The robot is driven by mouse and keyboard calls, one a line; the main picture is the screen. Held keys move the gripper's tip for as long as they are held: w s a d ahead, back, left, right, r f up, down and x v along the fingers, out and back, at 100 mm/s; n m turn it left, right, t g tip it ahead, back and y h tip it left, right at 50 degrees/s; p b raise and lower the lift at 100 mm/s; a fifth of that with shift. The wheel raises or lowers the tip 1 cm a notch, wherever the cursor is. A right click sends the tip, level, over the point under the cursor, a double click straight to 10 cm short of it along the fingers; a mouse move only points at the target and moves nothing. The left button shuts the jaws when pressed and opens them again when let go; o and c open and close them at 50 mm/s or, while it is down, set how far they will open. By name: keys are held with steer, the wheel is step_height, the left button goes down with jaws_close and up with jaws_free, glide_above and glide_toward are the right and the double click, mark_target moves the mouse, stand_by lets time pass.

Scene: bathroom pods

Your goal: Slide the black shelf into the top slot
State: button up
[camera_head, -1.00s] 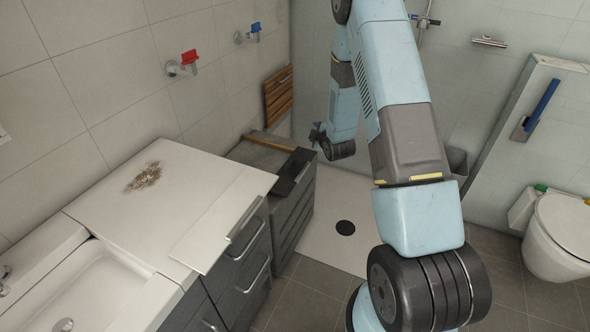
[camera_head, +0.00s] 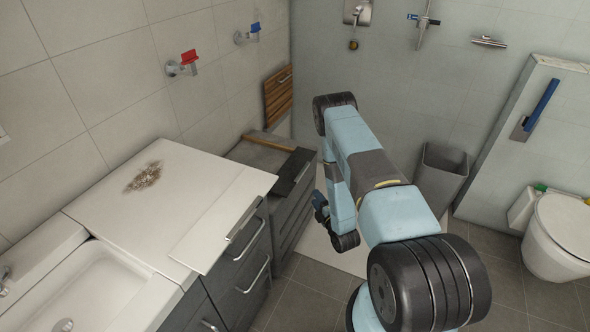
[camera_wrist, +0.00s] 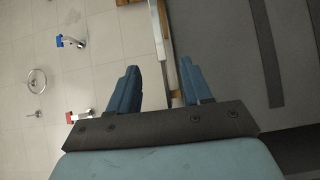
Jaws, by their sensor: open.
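The black shelf (camera_head: 293,172) is a flat dark board at the top of the grey cabinet (camera_head: 285,215), at its front right edge in the head view. The cabinet has dark horizontal gaps in its front. My gripper (camera_head: 320,206) is low in front of the cabinet, below the shelf's level in the picture. In the wrist view my gripper (camera_wrist: 160,66) is open, with its two blue fingers apart and nothing clearly held. A thin pale edge runs between the fingers, close to the right one; contact is unclear. The cabinet's grey front (camera_wrist: 225,60) with dark gaps fills the right side.
A white-topped drawer unit (camera_head: 215,195) with metal handles stands left of the cabinet. A wooden slatted panel (camera_head: 278,95) leans at the wall. A grey bin (camera_head: 440,178) and toilet (camera_head: 565,235) are to the right. Open floor lies between.

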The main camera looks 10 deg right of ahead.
glide_toward(301, 177)
steer(key=w+f, duration=0.1)
steer(key=w, duration=0.3)
steer(key=w+a, duration=0.2)
steer(key=shift+w+r, duration=0.4)
steer(key=shift+w+a, duration=0.15)
steer(key=shift+w, duration=0.45)
steer(key=shift+c, duration=0.2)
jaws_close()
